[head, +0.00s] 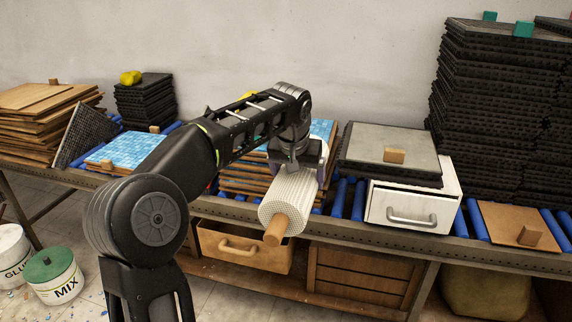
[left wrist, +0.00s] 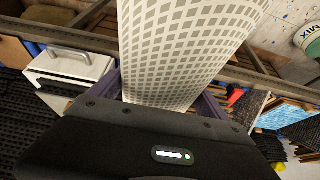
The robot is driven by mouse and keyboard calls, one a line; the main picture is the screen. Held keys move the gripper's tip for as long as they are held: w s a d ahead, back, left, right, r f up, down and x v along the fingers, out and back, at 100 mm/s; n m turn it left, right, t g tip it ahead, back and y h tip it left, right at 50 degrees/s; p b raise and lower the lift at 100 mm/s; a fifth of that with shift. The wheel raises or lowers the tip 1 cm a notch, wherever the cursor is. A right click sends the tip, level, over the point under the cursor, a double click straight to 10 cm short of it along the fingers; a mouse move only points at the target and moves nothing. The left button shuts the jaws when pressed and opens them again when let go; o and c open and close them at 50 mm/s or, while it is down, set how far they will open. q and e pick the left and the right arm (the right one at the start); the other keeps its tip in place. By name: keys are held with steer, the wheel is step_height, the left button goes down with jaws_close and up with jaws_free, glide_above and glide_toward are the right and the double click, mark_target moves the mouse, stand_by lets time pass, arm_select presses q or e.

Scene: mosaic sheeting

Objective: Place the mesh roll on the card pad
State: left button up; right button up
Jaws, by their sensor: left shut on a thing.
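The mesh roll (head: 291,205) is a white gridded roll with a tan core sticking out of its near end. My left gripper (head: 298,160) is shut on it from above and holds it near the bench's front edge. In the left wrist view the mesh roll (left wrist: 185,50) fills the upper middle, between the purple fingers of the left gripper (left wrist: 160,98). A flat brown sheet, which looks like the card pad (head: 502,222), lies on the blue rollers at the far right, apart from the roll. My right gripper is not in view.
A white drawer box (head: 450,200) with a grey slab and block on top stands between the roll and the brown sheet. Tall black tile stacks (head: 490,110) rise behind. Blue mosaic sheets (head: 130,150) lie at left. Buckets (head: 50,275) stand on the floor.

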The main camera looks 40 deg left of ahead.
arm_select(q)
steer(key=s+d+f+m, duration=0.2)
steer(key=d+f, duration=0.4)
steer(key=d, duration=0.4)
steer(key=s+d+f+m+h, duration=0.1)
steer(key=s+d+f, duration=0.3)
steer(key=d+f, duration=0.3)
steer(key=d, duration=0.2)
steer(key=shift+d+f+m+h, duration=0.25)
steer(key=shift+d+m+h, duration=0.05)
steer(key=shift+d+m, duration=0.1)
